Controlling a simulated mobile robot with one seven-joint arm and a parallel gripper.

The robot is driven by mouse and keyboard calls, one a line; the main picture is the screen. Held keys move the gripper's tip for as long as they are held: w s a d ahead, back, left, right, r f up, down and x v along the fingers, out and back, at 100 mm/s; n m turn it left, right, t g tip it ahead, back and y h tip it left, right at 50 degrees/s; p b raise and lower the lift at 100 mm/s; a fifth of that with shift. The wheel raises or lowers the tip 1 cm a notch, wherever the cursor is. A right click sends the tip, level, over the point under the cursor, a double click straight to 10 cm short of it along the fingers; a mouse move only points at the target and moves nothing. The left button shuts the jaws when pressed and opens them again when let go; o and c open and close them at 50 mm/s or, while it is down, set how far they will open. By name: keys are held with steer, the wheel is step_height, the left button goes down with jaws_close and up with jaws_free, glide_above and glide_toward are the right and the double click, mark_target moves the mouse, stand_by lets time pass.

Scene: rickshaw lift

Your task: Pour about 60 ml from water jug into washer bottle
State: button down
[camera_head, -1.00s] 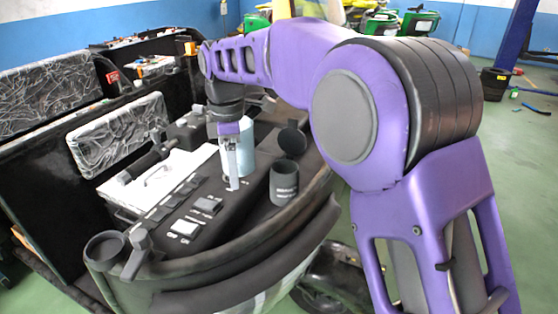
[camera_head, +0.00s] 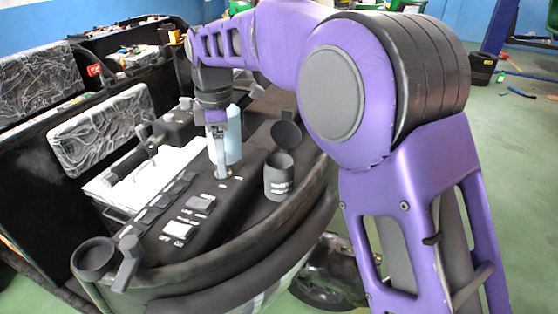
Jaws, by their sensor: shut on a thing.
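The light-blue water jug (camera_head: 234,136) stands about upright behind my gripper on the dark console, partly hidden by its fingers. My gripper (camera_head: 221,168) points down and is shut on the jug. I cannot tell whether the jug's base touches the console. A dark grey cup-shaped container with pale lettering, which looks like the washer bottle (camera_head: 279,182), is to the right of the jug and nearer to me. The liquid in either cannot be seen.
The console (camera_head: 205,225) has white switches (camera_head: 180,230) and a row of dark keys. An empty-looking cup holder (camera_head: 94,256) and a knob are at its front left. A white panel (camera_head: 125,184) and padded seats (camera_head: 100,130) lie left. My arm covers the right side.

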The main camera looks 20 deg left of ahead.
steer(key=shift+d, duration=0.1)
steer(key=shift+w+d+f+g+y, duration=0.2)
steer(key=shift+d+f+g+y, duration=0.1)
steer(key=shift+y, duration=0.5)
steer(key=shift+w+d+r+g+y+b, duration=0.15)
steer(key=shift+d+r+g+y+b, duration=0.35)
steer(key=shift+y+b, duration=1.05)
steer(key=shift+w+d+r+g+y+b, duration=0.1)
steer(key=shift+d+r+g+y+b, duration=0.1)
steer(key=shift+g+y+b, duration=1)
steer(key=shift+w+d+r+g+y+b, duration=0.15)
steer(key=shift+d+r+g+y+b, duration=0.2)
steer(key=shift+y+b, duration=1.45)
steer(key=shift+d+f+g+y, duration=0.1)
steer(key=shift+g+y, duration=0.15)
steer(key=shift+y, duration=0.9)
steer(key=shift+d+f+b, duration=0.15)
steer(key=shift+f+b, duration=0.05)
steer(key=shift+b, duration=0.25)
steer(key=shift+f+y+b, duration=0.25)
steer(key=shift+y+b, duration=0.05)
steer(key=shift+b, duration=0.55)
